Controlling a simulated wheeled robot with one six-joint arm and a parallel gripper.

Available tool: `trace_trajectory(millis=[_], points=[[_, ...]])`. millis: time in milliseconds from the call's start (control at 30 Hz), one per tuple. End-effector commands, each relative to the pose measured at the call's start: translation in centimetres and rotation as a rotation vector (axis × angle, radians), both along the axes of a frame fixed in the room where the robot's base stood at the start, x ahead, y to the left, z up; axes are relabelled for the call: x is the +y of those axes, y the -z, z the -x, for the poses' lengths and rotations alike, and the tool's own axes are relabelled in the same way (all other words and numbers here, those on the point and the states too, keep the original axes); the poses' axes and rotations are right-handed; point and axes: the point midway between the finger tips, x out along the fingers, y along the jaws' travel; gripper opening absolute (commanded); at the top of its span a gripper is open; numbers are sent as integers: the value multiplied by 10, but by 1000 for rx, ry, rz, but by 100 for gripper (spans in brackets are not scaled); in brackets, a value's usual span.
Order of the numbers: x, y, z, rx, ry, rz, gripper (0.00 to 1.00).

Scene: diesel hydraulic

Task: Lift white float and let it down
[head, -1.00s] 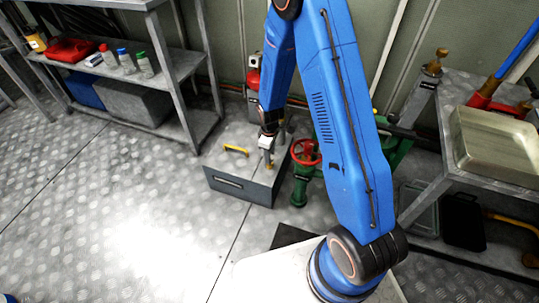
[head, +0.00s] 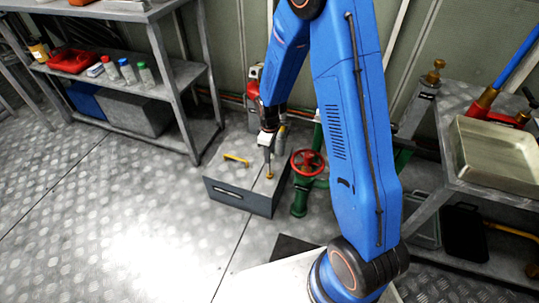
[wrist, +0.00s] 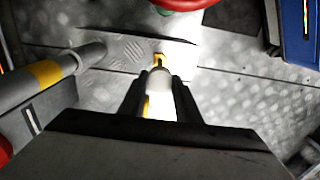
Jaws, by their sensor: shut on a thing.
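My gripper (head: 267,145) is above the grey metal box (head: 228,196) with a yellow handle (head: 236,158). In the wrist view its two dark fingers are shut on the white float (wrist: 158,82), a pale cylinder between them. In the head view a thin pale rod (head: 268,161) runs down from the gripper to a brass fitting (head: 269,177) on the box lid.
A red valve wheel (head: 307,162) on green piping stands close right of the box. A shelf rack (head: 178,80) is at the left, a bench with a metal tray (head: 495,155) at the right. A grey cylinder with a yellow band (wrist: 45,75) is left in the wrist view.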

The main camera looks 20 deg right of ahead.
Motion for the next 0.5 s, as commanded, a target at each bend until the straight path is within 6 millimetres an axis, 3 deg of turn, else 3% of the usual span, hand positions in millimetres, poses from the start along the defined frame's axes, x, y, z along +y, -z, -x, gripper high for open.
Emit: trace_trajectory(millis=[33, 100, 500], points=[[0, 0, -1, -1, 0, 0, 32], [0, 0, -1, -1, 0, 0, 49], [0, -5, -1, -1, 0, 0, 49]])
